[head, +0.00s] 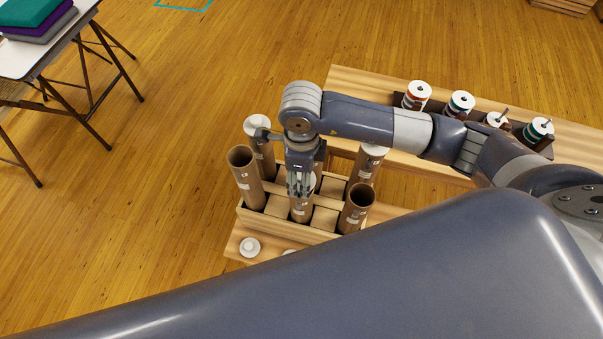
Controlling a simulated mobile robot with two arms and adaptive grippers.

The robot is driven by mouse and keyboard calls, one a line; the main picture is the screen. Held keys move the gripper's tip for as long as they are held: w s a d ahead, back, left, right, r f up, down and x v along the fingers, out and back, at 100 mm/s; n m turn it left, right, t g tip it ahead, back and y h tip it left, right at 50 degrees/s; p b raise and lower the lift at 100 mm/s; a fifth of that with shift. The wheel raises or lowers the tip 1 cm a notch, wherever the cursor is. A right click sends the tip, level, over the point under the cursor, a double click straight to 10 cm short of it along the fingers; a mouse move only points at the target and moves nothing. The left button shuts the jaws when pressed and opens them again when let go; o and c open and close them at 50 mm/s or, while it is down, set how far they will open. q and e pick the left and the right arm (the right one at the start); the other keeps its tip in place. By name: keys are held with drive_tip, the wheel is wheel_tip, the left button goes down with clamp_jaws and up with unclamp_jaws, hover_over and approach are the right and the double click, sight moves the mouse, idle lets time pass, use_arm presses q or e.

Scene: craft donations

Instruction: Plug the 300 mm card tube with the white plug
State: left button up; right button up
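Several brown card tubes stand in a divided wooden rack (262,222). An open tube (247,178) is at the left and another open tube (356,210) at the front right. A back-left tube (260,150) and a back-right tube (364,170) carry white plugs. My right gripper (299,190) points down over a middle tube (301,209) and hides its top. Something pale shows beside the fingers; I cannot tell whether it is held. The labels are too small to read. A loose white plug (250,247) lies in front of the rack. My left gripper is not in view.
Spools (460,104) stand in a dark holder on the wooden bench (350,82) behind my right arm. A white piece (289,252) shows partly in front of the rack. A folding table (30,55) with folded cloth stands at the far left. Open floor lies between.

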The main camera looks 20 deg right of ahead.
drive_tip(key=shift+b, duration=0.35)
idle(1.1)
drive_tip(key=o, duration=0.5)
drive_tip(key=shift+c, duration=0.2)
drive_tip(key=shift+r, duration=0.2)
wheel_tip(320, 180, up, 11)
drive_tip(key=p, duration=0.6)
drive_tip(key=shift+f, duration=0.2)
idle(0.4)
